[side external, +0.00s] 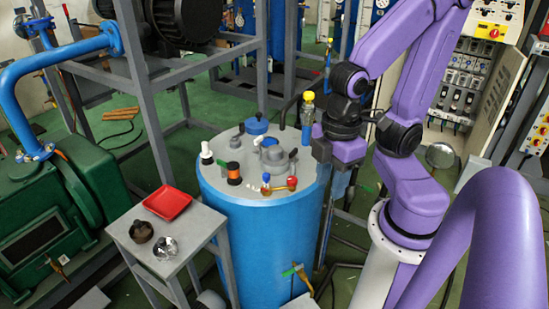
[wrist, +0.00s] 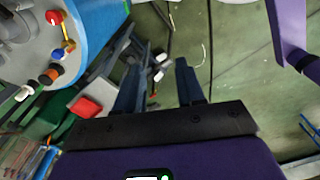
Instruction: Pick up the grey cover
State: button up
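A grey round cover-like piece (side external: 274,154) sits on the top of the blue tank (side external: 262,235), among valves and fittings. I cannot tell for sure that it is the grey cover. In the wrist view a grey round part (wrist: 14,28) shows at the upper left, cut by the frame edge. My gripper (side external: 341,180) hangs to the right of the tank top, beside its rim. In the wrist view the two fingers of my gripper (wrist: 158,66) are apart with nothing held between them; floor and frame parts show beyond.
A small grey table (side external: 190,226) stands left of the tank with a red tray (side external: 167,203), a dark ring-shaped piece (side external: 141,231) and a shiny metal piece (side external: 165,247). A yellow-capped bottle (side external: 308,110) stands at the tank's back right. Red-knobbed valve (side external: 292,183) rises at the front rim.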

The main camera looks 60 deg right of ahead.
jog(key=o, duration=0.7)
jog(key=shift+o, duration=0.2)
jog(key=w+r+n, duration=0.1)
jog(key=w+n, duration=0.1)
jog(key=w, duration=0.9)
jog(key=n, duration=0.6)
send_over(275, 148)
jog(key=f, duration=0.2)
notch_tip(275, 148, down, 16)
jog(key=shift+s+a+f, duration=0.1)
jog(key=shift+f, duration=0.05)
